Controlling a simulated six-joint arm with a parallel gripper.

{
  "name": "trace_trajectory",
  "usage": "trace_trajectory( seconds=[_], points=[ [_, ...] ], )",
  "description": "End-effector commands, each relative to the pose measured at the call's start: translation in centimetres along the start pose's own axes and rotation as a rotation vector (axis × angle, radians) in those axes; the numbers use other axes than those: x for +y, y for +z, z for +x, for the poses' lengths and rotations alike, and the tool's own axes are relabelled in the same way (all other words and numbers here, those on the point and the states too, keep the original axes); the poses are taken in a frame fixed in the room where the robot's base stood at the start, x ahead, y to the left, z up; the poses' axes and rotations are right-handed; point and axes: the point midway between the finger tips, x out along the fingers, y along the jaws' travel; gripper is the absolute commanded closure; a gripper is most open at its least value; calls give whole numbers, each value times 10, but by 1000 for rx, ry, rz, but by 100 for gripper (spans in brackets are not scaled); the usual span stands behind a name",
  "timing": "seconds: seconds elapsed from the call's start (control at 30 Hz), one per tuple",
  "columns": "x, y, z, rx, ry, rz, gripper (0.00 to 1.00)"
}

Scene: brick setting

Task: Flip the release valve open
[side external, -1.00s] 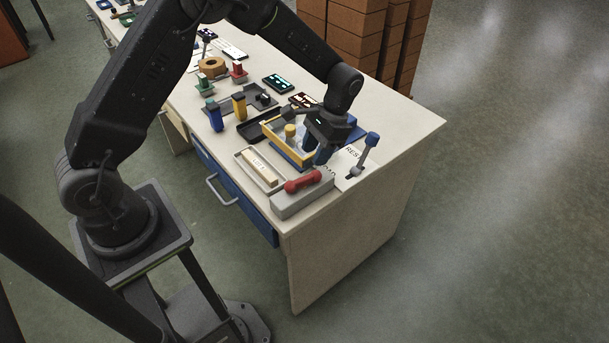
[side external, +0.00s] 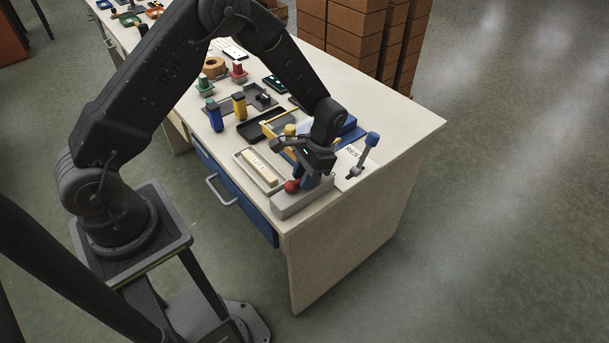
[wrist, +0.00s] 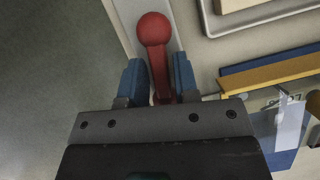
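A red lever with a round knob (side external: 292,186) lies along a grey base block (side external: 290,205) near the table's front corner. I take it to be the release valve. It also shows in the wrist view (wrist: 155,30), its knob pointing away from my gripper. My gripper (side external: 310,178) is over the block, and its blue fingers (wrist: 160,80) straddle the lever's shaft, one on each side. They look open; whether they touch the shaft is hard to tell. My gripper hides the lever's pivot end.
A light tray with a labelled block (side external: 262,166) stands just left of the base. The table's edge is close to the base.

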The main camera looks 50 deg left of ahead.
Motion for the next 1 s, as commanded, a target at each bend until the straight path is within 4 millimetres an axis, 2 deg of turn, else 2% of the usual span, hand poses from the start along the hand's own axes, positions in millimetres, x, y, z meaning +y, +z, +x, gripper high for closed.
trace_trajectory(
  seconds=[0.03,0.3,0.43,0.63,0.87,0.9,1.0],
  points=[
    [0,0,0,0,0,0,77],
    [0,0,0,0,0,0,100],
    [0,0,0,0,8,-19,100],
    [-1,0,0,-1,69,-166,100],
    [-1,0,0,-1,72,-176,100],
    [-1,0,0,-1,72,-176,82],
    [-1,0,0,-1,72,-175,72]
  ],
)
